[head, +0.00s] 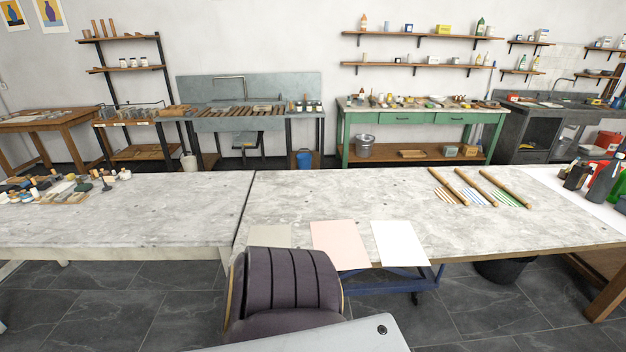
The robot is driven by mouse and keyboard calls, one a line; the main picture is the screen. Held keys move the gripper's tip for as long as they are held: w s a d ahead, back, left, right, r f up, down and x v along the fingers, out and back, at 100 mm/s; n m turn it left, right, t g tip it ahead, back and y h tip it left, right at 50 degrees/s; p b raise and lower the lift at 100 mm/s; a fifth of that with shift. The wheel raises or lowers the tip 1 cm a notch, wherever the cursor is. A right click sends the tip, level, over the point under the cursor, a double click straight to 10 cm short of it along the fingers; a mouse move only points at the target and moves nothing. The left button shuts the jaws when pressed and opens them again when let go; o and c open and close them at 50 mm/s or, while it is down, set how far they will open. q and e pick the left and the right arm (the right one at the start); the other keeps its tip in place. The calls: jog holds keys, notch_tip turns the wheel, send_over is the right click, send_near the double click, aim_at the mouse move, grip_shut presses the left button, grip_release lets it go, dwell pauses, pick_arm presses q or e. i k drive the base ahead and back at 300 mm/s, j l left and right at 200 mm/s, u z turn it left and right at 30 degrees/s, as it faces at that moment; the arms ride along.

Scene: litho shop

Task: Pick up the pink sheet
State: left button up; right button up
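The pink sheet (339,246) lies flat at the front edge of the long grey table, and its near end reaches past the edge. A white sheet (399,243) lies to its right. A greyish-beige sheet (270,235) lies to its left, partly hidden behind the chair. The chair back also comes close to the pink sheet's lower left corner. Neither of my grippers shows in the head view.
A dark purple chair (288,285) stands in front of the table (330,195). A blue-framed cart (385,280) is under the front edge. Wooden rollers (477,187) lie at the right, small bottles and blocks at the far left. The table's middle is clear.

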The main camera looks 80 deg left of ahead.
aim_at(342, 241)
jog(key=u, duration=2.35)
